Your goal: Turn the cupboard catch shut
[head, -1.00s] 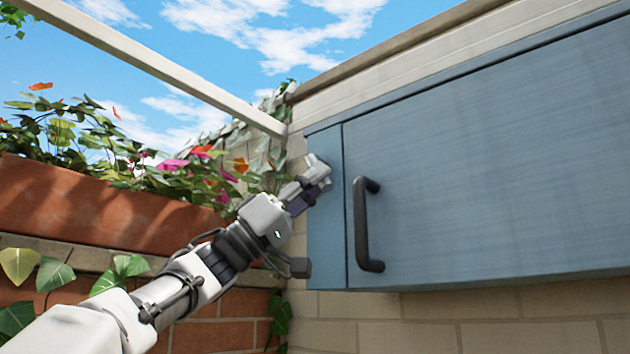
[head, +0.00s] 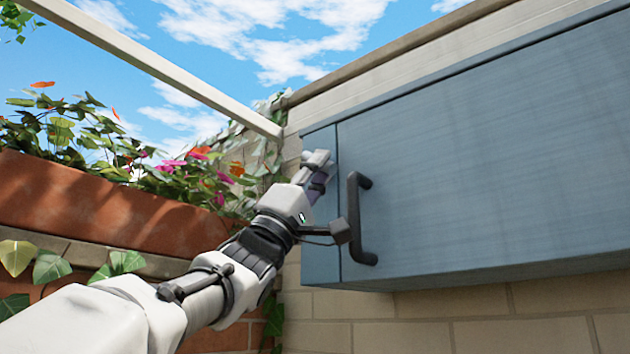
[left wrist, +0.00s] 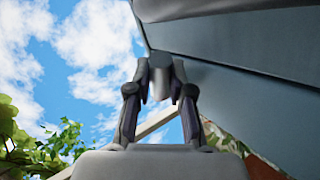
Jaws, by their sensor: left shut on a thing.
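The blue cupboard door (head: 480,160) hangs on the wall at the right and looks flush with the narrow side panel (head: 320,235) left of it. My left gripper (head: 320,165) is at the upper part of that panel, near the seam. In the left wrist view my left gripper (left wrist: 160,68) is shut on a small grey piece, the catch (left wrist: 159,84), which sits between the two fingertips. The fingers hide most of the catch in the head view, so its exact angle cannot be told. My right gripper is not in view.
A black door handle (head: 357,220) stands out just right of my left wrist. A terracotta planter (head: 100,205) with flowers and leaves is at the left. A pale beam (head: 150,65) crosses above. The cupboard's underside is over a brick wall (head: 450,325).

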